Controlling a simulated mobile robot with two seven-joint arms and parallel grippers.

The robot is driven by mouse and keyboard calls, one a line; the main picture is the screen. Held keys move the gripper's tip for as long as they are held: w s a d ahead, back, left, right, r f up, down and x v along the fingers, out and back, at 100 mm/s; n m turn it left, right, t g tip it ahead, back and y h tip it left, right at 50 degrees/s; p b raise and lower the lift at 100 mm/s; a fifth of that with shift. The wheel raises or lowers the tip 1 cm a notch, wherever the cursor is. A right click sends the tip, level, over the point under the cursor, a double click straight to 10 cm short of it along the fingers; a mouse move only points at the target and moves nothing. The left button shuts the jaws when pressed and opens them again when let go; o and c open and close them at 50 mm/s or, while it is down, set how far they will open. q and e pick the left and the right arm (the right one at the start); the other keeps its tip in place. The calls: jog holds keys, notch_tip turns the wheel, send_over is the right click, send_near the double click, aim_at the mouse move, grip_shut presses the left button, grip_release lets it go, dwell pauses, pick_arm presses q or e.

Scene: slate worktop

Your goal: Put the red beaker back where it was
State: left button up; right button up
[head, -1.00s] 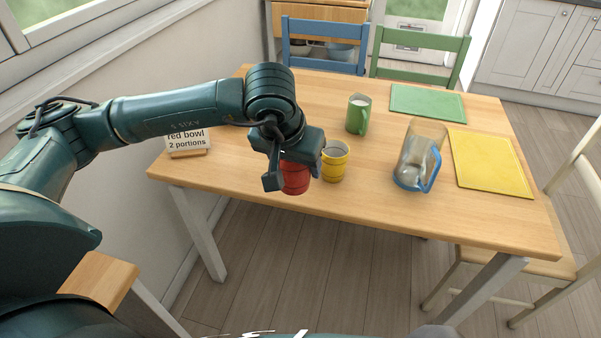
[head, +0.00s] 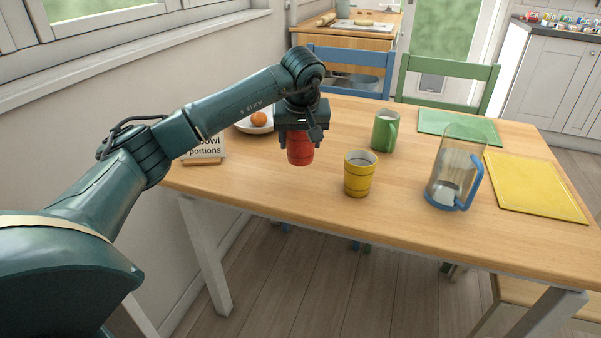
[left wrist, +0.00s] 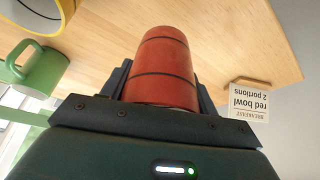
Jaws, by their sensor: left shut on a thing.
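The red beaker (head: 300,150) is held in my left gripper (head: 301,132), over the left part of the wooden table. In the left wrist view the red beaker (left wrist: 162,70) sits between the two fingers, with dark bands around it. I cannot tell for sure whether its base touches the tabletop. A yellow beaker (head: 360,174) stands upright to its right, nearer the table's front edge. My right gripper is not in view.
A green mug (head: 385,130) and a clear jug with a blue handle (head: 456,170) stand to the right. A white plate (head: 246,126) with an orange fruit (head: 259,119) lies behind my arm. A card (head: 205,148) stands at the left. Green (head: 458,125) and yellow (head: 535,185) mats lie right.

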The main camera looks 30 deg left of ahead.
aim_at(301, 133)
pick_arm(q)
jog(key=shift+f+b, duration=0.4)
jog(key=shift+f, duration=2.6)
jog(key=shift+f, duration=0.1)
jog(key=shift+f, duration=0.1)
jog(key=o, duration=1.1)
jog(key=shift+r, duration=0.25)
jog(key=p+v, duration=0.2)
jog(key=v, duration=1)
